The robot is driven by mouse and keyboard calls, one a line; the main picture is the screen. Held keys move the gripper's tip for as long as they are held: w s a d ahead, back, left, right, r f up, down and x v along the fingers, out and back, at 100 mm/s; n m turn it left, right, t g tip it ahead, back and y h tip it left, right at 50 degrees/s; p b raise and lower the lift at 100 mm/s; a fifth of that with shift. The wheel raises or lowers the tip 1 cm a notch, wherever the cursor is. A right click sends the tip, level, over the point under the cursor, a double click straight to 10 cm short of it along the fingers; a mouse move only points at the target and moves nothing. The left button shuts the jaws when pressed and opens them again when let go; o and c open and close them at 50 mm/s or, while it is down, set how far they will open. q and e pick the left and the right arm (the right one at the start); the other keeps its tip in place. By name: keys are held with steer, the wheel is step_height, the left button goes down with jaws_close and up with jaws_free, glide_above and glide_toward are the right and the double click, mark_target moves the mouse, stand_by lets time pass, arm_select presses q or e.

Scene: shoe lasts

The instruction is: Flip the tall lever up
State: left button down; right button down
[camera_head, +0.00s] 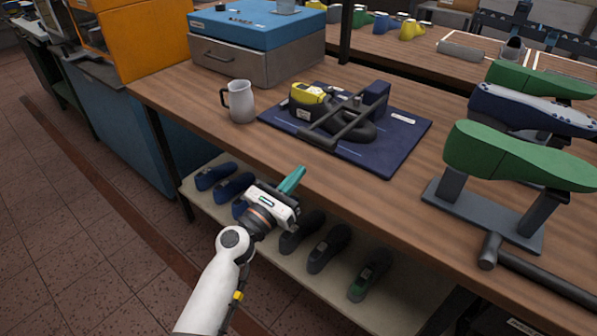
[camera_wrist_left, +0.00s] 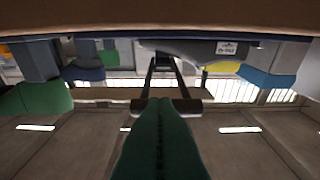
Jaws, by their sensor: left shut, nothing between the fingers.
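A dark metal device with a yellow block (camera_head: 307,93) stands on a navy mat (camera_head: 393,138) on the workbench. Its dark lever (camera_head: 355,130), a frame of two bars with a cross handle, lies low and slants toward the bench's front edge. My left gripper (camera_head: 293,180) has teal fingers, shut and empty, in front of the bench edge and apart from the lever. In the left wrist view the shut fingers (camera_wrist_left: 160,115) point toward a dark two-bar frame, which looks like the lever (camera_wrist_left: 163,75). My right gripper is not in view.
A grey mug (camera_head: 240,102) stands left of the mat. A blue-topped drawer box (camera_head: 258,45) is behind it. Green and navy shoe lasts (camera_head: 515,155) on a stand are at the right. Several shoes (camera_head: 328,248) lie on the shelf below the bench.

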arm_select(q)
steer(key=x, duration=0.7)
steer(key=shift+w+d, duration=0.2)
steer(key=shift+w, duration=0.15)
steer(key=shift+r, duration=0.1)
